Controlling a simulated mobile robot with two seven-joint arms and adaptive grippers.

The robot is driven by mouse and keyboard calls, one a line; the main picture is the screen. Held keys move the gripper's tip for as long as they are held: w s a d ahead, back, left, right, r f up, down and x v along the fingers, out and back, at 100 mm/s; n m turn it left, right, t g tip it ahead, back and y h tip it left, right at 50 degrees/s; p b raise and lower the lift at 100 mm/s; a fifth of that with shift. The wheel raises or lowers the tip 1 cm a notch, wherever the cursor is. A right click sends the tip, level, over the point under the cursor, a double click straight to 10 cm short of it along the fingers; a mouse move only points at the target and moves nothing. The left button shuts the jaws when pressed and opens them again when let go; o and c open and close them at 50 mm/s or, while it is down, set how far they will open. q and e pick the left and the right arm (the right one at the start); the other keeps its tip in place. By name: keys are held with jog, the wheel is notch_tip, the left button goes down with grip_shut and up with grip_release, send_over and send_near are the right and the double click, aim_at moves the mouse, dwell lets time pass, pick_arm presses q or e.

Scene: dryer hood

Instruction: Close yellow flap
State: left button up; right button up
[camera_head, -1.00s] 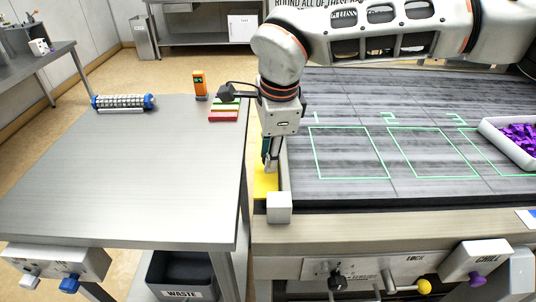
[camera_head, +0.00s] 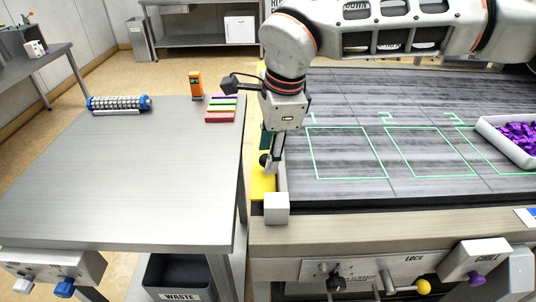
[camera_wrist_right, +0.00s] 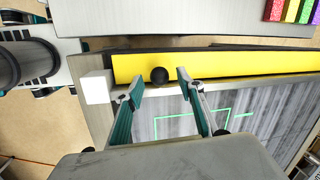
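The yellow flap (camera_head: 262,187) is a narrow strip along the left edge of the dark slatted bed, beside the grey table. In the right wrist view the flap (camera_wrist_right: 235,62) runs across the upper part, with a round black knob (camera_wrist_right: 159,75) on its near edge. The knob (camera_head: 264,160) also shows in the head view, beside the fingers. My right gripper (camera_wrist_right: 160,86) is open, its two fingers pointing at the flap with the knob between or just beyond the tips. I cannot tell whether they touch it. In the head view my right gripper (camera_head: 270,165) points down. My left gripper is not in view.
A white block (camera_head: 277,208) stands at the flap's near end. The grey table (camera_head: 120,185) at left holds a roller (camera_head: 118,104), an orange device (camera_head: 196,85) and coloured strips (camera_head: 221,109). A white tray of purple pieces (camera_head: 484,128) sits on the bed (camera_head: 330,195).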

jog(key=v, duration=1)
jog(key=shift+r, duration=0.3)
jog(key=shift+s, duration=0.1)
